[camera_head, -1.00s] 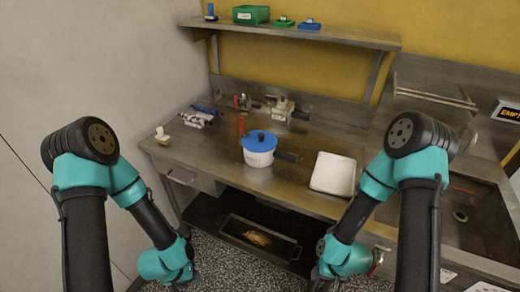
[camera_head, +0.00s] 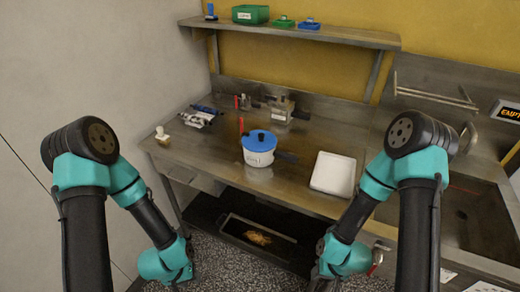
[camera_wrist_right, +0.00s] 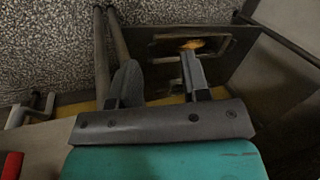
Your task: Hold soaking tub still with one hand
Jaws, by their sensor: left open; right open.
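A white tub with a blue lid and a side handle (camera_head: 258,156) stands upright on the steel table; I take it for the soaking tub. My left gripper (camera_head: 178,284) is low at the bottom edge of the head view, left of and below the table front, its fingers mostly hidden. My right arm's wrist (camera_head: 343,258) hangs in front of the table, right of the tub. In the right wrist view my right gripper (camera_wrist_right: 161,78) is open and empty, its two fingers apart. Neither gripper touches the tub.
A white tray (camera_head: 333,174) lies right of the tub. A metal device (camera_head: 281,110) stands behind. A dark tray (camera_head: 257,238) is on the lower shelf. A sink area is at right.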

